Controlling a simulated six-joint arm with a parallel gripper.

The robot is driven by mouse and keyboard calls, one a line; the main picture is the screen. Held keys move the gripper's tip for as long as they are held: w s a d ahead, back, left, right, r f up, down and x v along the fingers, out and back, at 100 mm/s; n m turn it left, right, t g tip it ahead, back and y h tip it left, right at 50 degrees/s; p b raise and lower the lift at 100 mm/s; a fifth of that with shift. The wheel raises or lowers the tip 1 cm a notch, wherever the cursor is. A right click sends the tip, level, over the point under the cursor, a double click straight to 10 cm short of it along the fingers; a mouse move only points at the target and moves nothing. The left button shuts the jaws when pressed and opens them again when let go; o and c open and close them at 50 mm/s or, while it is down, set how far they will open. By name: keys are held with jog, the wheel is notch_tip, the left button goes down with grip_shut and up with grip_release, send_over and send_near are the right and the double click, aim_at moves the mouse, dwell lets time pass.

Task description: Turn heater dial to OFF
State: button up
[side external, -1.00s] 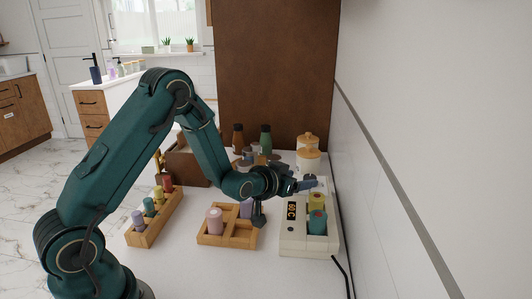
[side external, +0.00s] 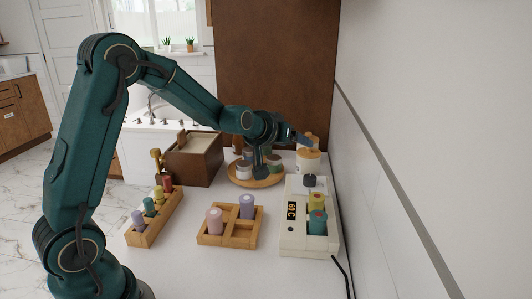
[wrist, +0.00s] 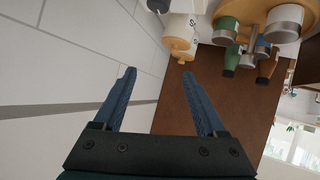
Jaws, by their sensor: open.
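The heater (side external: 292,238) is a cream box at the right of the counter in the side view, with a small display reading about 50 C. A yellow bottle (side external: 317,201) and a teal bottle (side external: 317,222) stand in it. A dark round knob (side external: 309,181), which looks like the dial, sits at its far end; its setting cannot be read. My gripper (side external: 305,142) is above and beyond the knob, clear of it, near the canisters. In the wrist view my gripper (wrist: 159,73) is open with nothing between its fingers.
White canisters (side external: 308,163) with wooden lids stand behind the heater, close to my gripper. A round wooden tray (side external: 257,182) of jars stands left of them. Wooden racks (side external: 231,239) fill the front. A tiled wall (side external: 358,185) bounds the right.

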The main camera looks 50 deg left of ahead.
jog(key=a+f+n+g+h, duration=0.4)
jog(key=f+n, duration=0.2)
jog(key=n, duration=0.7)
notch_tip(320, 180, up, 8)
jog(key=w+n+t+h, duration=0.1)
jog(key=n+t+h, duration=0.2)
jog(key=n+h, duration=0.6)
jog(key=y, duration=0.1)
send_near(309, 177)
jog(key=w+d, duration=0.2)
jog(key=shift+w+f+n, duration=0.35)
jog(key=shift+n, duration=0.05)
jog(key=shift+d+f, duration=0.1)
jog(key=shift+f, duration=0.2)
jog(key=shift+w+d+f, duration=0.15)
jog(key=shift+w+d, duration=0.05)
jog(key=shift+w, duration=0.1)
jog(key=shift+x, duration=2.1)
